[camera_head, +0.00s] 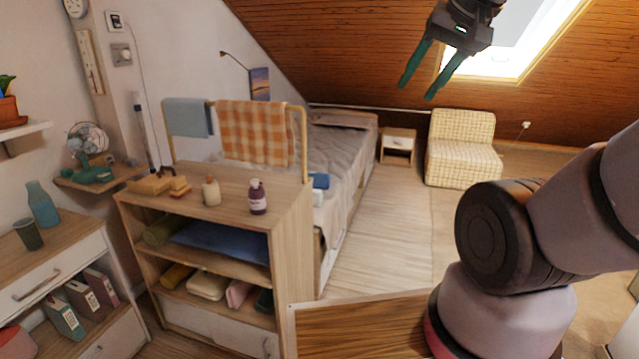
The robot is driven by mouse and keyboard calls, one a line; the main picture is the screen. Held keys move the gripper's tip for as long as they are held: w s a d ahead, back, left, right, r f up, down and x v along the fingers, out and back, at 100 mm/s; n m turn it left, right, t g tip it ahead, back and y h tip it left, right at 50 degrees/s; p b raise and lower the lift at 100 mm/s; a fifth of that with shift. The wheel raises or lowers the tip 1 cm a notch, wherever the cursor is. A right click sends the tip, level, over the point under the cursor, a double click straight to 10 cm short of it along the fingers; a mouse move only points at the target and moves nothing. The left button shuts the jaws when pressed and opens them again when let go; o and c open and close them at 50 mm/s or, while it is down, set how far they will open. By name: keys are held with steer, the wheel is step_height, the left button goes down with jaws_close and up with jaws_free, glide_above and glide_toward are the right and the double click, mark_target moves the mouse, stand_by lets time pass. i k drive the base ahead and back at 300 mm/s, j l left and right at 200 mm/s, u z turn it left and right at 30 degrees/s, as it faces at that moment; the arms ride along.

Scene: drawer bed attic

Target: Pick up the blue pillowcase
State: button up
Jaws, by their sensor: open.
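A flat, dark blue folded cloth (222,241) lies on the upper shelf of the wooden shelf unit (292,228); it may be the blue pillowcase. A small blue item (320,181) lies at the near right edge of the bed, too small to tell what it is. A light blue cloth (188,117) hangs on the rail behind the unit. My gripper (417,92) is high at the top of the view, its two green fingers apart and pointing down, with nothing between them. It is well away from all three blue things.
An orange checked cloth (257,133) hangs on the rail (304,140). Bottles and sponge-like blocks stand on the unit's top. A green roll (165,230) lies beside the dark blue cloth. The bed (352,150), nightstand (397,147) and armchair (463,150) are behind. Floor (385,225) is clear between.

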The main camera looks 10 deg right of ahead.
mark_target(321, 181)
steer(key=i+l+u, duration=0.2)
steer(key=i+l, duration=0.45)
steer(key=i, duration=0.2)
steer(key=i+l+u, duration=0.25)
steer(key=i+l, duration=0.5)
steer(key=i+l+u, duration=0.2)
steer(key=i+l, duration=0.55)
steer(key=l, duration=0.15)
